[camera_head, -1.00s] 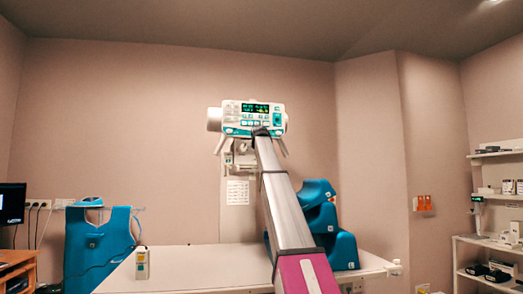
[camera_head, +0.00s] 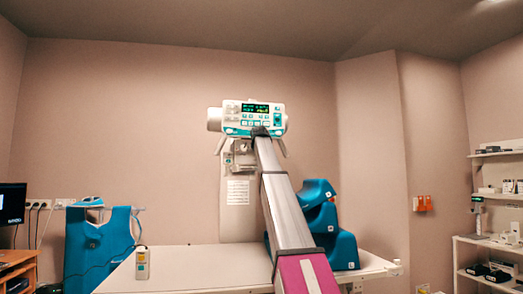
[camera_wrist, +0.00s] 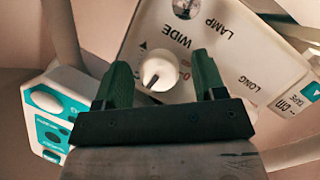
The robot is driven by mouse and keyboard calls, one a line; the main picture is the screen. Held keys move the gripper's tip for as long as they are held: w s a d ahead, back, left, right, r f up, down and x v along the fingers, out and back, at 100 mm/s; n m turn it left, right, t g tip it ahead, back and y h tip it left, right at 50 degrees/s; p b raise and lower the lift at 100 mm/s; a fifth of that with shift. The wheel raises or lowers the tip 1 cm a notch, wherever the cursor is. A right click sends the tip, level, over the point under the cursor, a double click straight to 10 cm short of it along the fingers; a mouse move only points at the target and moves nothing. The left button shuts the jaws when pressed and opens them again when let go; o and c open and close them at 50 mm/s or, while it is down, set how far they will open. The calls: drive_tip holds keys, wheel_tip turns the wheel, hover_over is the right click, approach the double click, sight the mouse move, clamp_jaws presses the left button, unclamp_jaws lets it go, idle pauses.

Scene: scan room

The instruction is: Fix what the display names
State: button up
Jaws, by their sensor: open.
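The white X-ray tube head (camera_head: 232,112) hangs above the table, with a dark display (camera_head: 256,109) showing green characters too small to read. In the wrist view its panel (camera_wrist: 245,50) appears upside down, with the words LAMP, WIDE and LONG. A white round knob (camera_wrist: 160,66) with a dark pointer mark sits on the panel; the mark points to the lower left of the picture. My gripper (camera_wrist: 163,72) is open, one dark green finger on each side of the knob, with visible gaps. In the head view my gripper (camera_head: 260,131) is at the panel's lower edge.
The white table (camera_head: 205,257) below carries blue positioning wedges (camera_head: 341,250) and a small bottle (camera_head: 142,263). A blue apron (camera_head: 95,240) hangs at left near a monitor (camera_head: 12,203). Shelves (camera_head: 497,153) stand at right. A housing with teal buttons (camera_wrist: 47,110) is close left of my gripper.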

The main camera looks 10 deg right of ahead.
drive_tip(key=v, duration=1)
drive_tip(key=shift+s+a, duration=0.2)
drive_tip(key=shift+s, duration=0.15)
drive_tip(key=shift+s, duration=0.1)
